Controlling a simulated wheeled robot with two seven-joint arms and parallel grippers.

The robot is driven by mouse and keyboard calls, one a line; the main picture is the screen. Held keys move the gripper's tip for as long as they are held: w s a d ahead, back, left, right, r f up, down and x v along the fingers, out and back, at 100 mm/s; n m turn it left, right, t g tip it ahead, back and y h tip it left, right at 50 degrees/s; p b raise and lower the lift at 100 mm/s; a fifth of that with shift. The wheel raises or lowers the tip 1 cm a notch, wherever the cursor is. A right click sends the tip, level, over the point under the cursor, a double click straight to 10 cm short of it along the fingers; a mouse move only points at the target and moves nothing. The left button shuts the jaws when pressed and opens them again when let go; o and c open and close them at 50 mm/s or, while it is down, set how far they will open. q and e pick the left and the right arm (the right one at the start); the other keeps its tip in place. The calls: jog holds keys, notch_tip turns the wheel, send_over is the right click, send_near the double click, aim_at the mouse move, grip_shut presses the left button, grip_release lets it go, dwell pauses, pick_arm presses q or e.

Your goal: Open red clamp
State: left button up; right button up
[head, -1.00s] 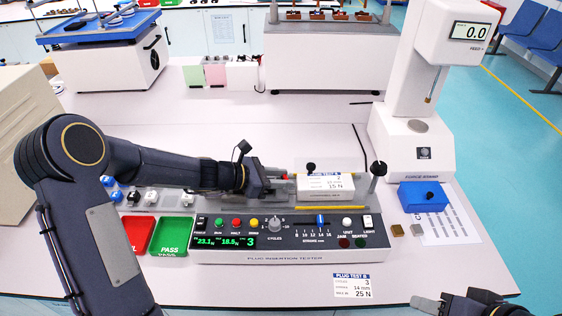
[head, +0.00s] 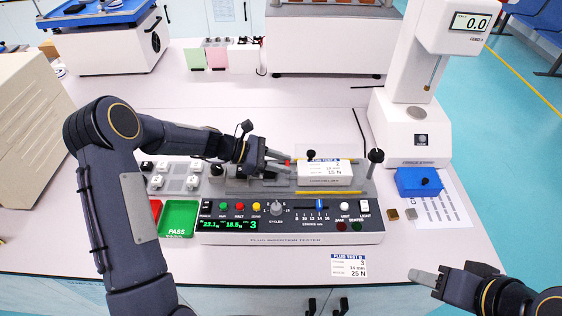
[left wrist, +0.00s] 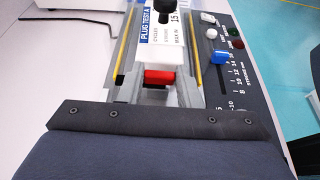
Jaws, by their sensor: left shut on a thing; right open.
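The red clamp (head: 287,162) is a small red piece at the left end of a white block labelled PLUG TEST A (head: 325,174), on top of the insertion tester (head: 290,239). In the left wrist view the red clamp (left wrist: 158,77) shows below the white block, between grey side pieces. My left gripper (head: 282,167) reaches in from the left and is shut on the red clamp; its fingers partly hide the clamp. My right gripper (head: 424,278) is open and empty at the lower right, in front of the table edge and away from the tester.
The tester's front panel has buttons, a dial and a blue slider (head: 320,206). A green PASS tray (head: 179,218) lies left. A force stand (head: 410,130) and a blue box (head: 418,183) stand right.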

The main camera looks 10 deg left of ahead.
pick_arm(q)
jog(key=o, duration=0.7)
jog(key=shift+a+r, duration=0.15)
jog(key=shift+a, duration=0.35)
jog(key=b+v, duration=0.1)
jog(key=v, duration=0.5)
jog(key=shift+s+a+r+b, duration=0.15)
jog(key=shift+a+r+b, duration=0.1)
jog(key=shift+a+b, duration=0.05)
